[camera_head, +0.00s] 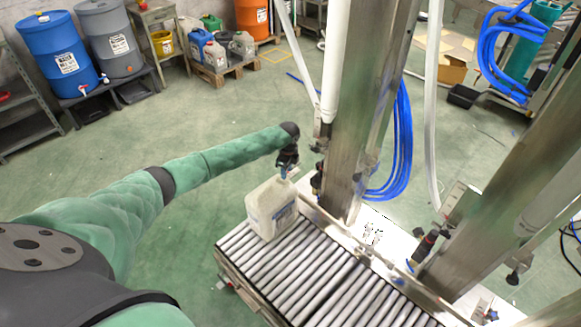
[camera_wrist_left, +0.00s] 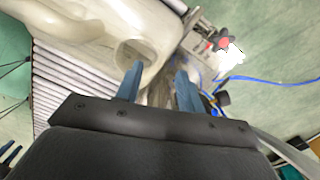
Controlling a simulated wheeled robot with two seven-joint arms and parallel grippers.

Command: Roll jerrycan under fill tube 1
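The jerrycan (camera_head: 268,210), off-white and translucent with a label, stands upright at the far left end of the roller conveyor (camera_head: 330,285). My left gripper (camera_head: 287,172) is at its top by the handle. In the left wrist view, the two blue fingers (camera_wrist_left: 160,75) are spread apart at the jerrycan (camera_wrist_left: 75,35); one finger is at the handle opening and the other is beyond the handle's outer side. I see no clear grip on the handle. Steel columns with pale hoses stand behind the conveyor; which tube is number 1 is not readable.
A steel column (camera_head: 362,110) rises close behind the jerrycan, and a second one (camera_head: 500,200) stands further right. Blue hose coils (camera_head: 400,150) hang between them. The rollers right of the jerrycan are clear. Drums and canisters stand far back left.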

